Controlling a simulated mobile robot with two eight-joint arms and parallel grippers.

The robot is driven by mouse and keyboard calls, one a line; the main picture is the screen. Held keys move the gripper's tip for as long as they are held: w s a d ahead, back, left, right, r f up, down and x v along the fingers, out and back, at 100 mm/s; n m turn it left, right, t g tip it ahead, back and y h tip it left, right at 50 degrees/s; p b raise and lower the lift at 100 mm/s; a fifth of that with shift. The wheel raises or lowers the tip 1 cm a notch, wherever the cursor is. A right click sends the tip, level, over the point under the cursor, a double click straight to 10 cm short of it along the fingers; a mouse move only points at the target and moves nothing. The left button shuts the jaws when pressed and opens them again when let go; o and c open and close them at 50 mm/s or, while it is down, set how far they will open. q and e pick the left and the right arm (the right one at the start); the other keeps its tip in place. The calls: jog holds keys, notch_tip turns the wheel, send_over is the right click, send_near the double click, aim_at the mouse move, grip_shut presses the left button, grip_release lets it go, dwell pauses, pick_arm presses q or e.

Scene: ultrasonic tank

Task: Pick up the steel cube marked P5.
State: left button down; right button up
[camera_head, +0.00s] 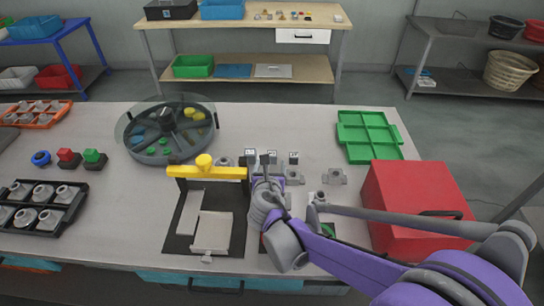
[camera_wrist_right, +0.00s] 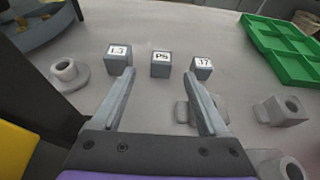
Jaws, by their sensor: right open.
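Three small grey steel cubes with white labels stand in a row on the table. In the right wrist view, the cube marked P5 (camera_wrist_right: 160,66) is the middle one, upright, with its label on top. The cube on its left (camera_wrist_right: 118,54) seems to read L3, and the one on its right (camera_wrist_right: 202,68) seems to read J7. My right gripper (camera_wrist_right: 159,76) is open and empty, its fingertips pointing toward the row with P5 in line with the gap between them. In the head view, the right gripper (camera_head: 264,165) partly covers the row. My left gripper is out of view.
Grey metal fittings (camera_wrist_right: 285,110) lie near the cubes. A green divided tray (camera_head: 370,151) is at the back right and a red box (camera_head: 415,205) at the right. A yellow-topped black frame (camera_head: 207,172) stands left of my right gripper. A round tank (camera_head: 166,150) is behind it.

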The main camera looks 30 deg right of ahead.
aim_at(272, 158)
jog(key=x, duration=0.7)
jog(key=shift+w+d+f, duration=0.2)
jog(key=shift+d, duration=0.05)
jog(key=shift+s, duration=0.1)
grip_shut()
